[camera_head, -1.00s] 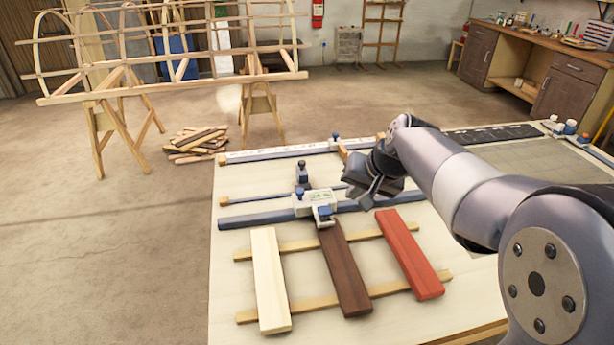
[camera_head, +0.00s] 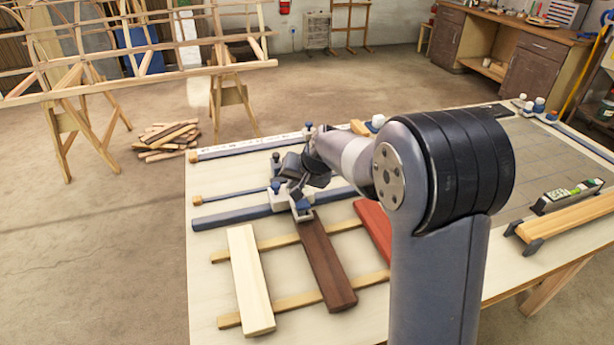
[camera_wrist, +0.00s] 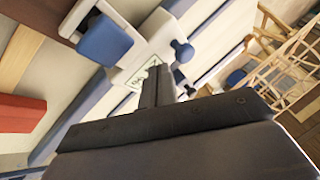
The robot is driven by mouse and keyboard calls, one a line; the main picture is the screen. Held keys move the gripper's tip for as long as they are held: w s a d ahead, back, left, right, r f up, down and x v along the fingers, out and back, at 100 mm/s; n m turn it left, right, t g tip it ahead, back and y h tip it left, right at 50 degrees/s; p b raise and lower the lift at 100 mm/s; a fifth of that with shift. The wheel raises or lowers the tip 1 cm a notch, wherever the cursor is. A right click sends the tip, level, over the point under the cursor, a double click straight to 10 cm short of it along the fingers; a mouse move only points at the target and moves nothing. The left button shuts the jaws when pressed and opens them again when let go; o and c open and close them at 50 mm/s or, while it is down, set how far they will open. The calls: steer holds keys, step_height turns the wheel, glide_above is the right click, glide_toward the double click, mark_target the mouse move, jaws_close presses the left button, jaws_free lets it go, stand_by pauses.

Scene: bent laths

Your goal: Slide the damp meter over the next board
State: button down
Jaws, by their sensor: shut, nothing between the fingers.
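The damp meter (camera_head: 301,209) is a white carriage with blue knobs on a dark blue rail (camera_head: 232,217). It sits at the far end of the dark brown board (camera_head: 325,262), between the pale board (camera_head: 250,280) and the red board (camera_head: 374,226). My arm hides part of the red board. My gripper (camera_head: 297,188) is shut and empty, right at the meter's far side. In the wrist view the meter (camera_wrist: 145,50) lies just beyond my shut fingers (camera_wrist: 161,84); I cannot tell whether they touch it.
The boards lie across two thin battens (camera_head: 290,301) on the pale table. A second thin rail (camera_head: 235,195) and a white scale (camera_head: 245,148) run behind. A level (camera_head: 566,195) and a wooden beam (camera_head: 570,216) lie at the right. A lath frame on trestles (camera_head: 232,105) stands at the back left.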

steer(key=shift+w+a+f, duration=0.15)
steer(key=shift+a, duration=0.65)
steer(key=s+a+p, duration=0.3)
steer(key=s+a, duration=0.1)
steer(key=a, duration=1.1)
steer(key=shift+s, duration=0.2)
